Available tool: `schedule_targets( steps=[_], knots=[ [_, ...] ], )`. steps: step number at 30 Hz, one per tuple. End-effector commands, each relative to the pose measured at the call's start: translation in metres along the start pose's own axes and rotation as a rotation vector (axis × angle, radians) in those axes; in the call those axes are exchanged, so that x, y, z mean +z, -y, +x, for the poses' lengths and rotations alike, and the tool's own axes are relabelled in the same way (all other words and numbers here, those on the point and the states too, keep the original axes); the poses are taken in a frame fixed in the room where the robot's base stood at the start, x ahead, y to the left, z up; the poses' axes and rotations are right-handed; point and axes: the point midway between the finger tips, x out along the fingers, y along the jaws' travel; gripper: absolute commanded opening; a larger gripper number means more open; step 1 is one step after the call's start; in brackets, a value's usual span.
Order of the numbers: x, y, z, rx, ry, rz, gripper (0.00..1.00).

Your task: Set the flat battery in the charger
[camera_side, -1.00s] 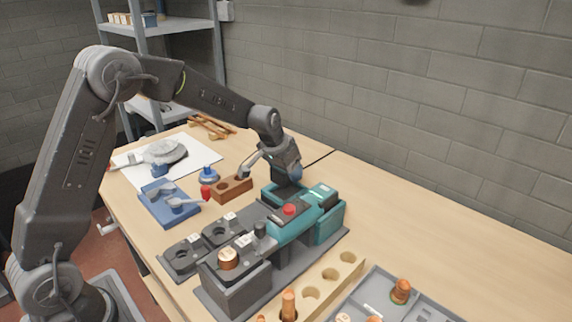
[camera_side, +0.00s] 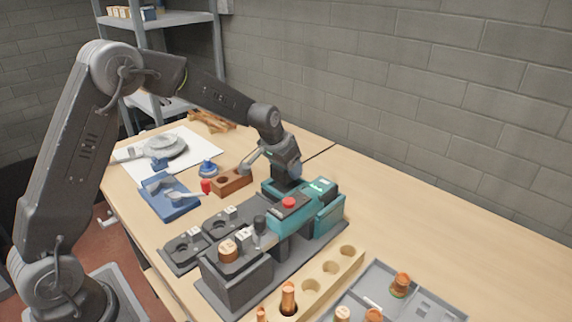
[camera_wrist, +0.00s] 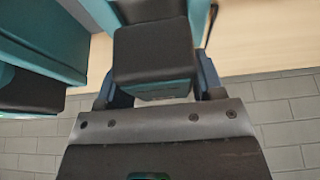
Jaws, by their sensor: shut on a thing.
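My gripper (camera_side: 282,184) is low over the far end of the teal and dark-grey equipment in the side view. In the wrist view my gripper (camera_wrist: 155,92) has its blue fingers closed on the sides of a dark block (camera_wrist: 153,55) with a pale, teal-edged lower part, seemingly the battery. The side view mostly hides this block behind the gripper and equipment. A teal unit with a lit green panel (camera_side: 322,188), possibly the charger, stands just right of the gripper. I cannot tell whether the held block touches or sits in anything.
A teal housing with a red button (camera_side: 289,203) stands in front of the gripper. A wooden block with holes (camera_side: 232,182) and a blue tray (camera_side: 168,197) lie to the left. A peg rack (camera_side: 330,268) and grey tray (camera_side: 425,305) are in front. The table's right side is clear.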

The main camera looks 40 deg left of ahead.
Motion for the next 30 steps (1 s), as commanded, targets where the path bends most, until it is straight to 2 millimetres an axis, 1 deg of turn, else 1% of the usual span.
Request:
schedule_targets(
  steps=[30],
  knots=[
    [0.007, 0.0, 0.017, 0.0, -0.002, 0.0, 0.26]
  ],
)
